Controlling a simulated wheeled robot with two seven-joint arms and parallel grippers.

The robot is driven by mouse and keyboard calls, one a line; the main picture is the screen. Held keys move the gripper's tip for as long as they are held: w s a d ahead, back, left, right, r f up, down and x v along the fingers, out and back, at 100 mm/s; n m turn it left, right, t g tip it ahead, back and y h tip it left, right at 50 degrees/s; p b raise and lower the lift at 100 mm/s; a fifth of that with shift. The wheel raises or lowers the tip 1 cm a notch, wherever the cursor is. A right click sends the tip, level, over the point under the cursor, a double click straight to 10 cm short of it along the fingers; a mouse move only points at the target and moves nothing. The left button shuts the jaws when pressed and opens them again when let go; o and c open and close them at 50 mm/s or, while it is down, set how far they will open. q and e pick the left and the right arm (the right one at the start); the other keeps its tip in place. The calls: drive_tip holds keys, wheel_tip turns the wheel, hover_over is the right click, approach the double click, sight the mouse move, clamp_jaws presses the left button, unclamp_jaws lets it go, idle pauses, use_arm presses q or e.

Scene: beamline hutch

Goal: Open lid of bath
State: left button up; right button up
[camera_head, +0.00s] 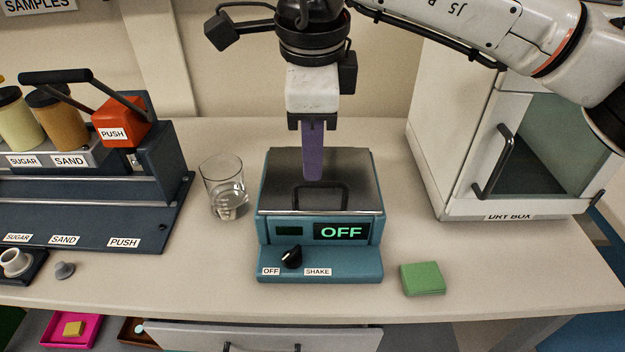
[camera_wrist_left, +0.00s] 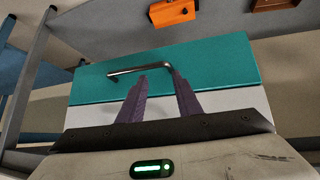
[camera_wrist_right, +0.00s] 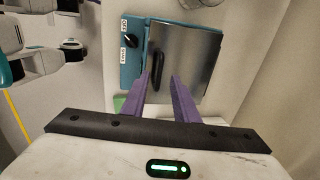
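The bath (camera_head: 320,264) is a teal box on the bench. Its display reads OFF. Its flat metal lid (camera_head: 345,168) lies shut on top, with a dark bar handle (camera_head: 320,197) near the front edge. My right gripper (camera_head: 312,178) points down above the lid, seen edge-on in the head view. In the right wrist view, its purple fingers (camera_wrist_right: 162,76) are apart and empty, with the lid (camera_wrist_right: 188,62) and handle (camera_wrist_right: 158,72) beyond them. My left gripper (camera_wrist_left: 159,72) is open and empty in its wrist view, facing a teal panel with a metal bar handle (camera_wrist_left: 140,70).
A glass beaker (camera_head: 224,186) stands left of the bath. A green block (camera_head: 422,279) lies at front right. The white dry box (camera_head: 455,130) stands at right, the dispenser (camera_head: 75,215) at left. A drawer (camera_head: 260,338) is below the bench edge.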

sight(312, 183)
drive_tip(key=f+b, duration=0.1)
drive_tip(key=f, duration=0.1)
drive_tip(key=w+f+b, duration=0.1)
drive_tip(key=f, duration=0.1)
drive_tip(key=shift+f, duration=0.5)
drive_tip(key=shift+c, duration=0.2)
clamp_jaws()
idle(0.8)
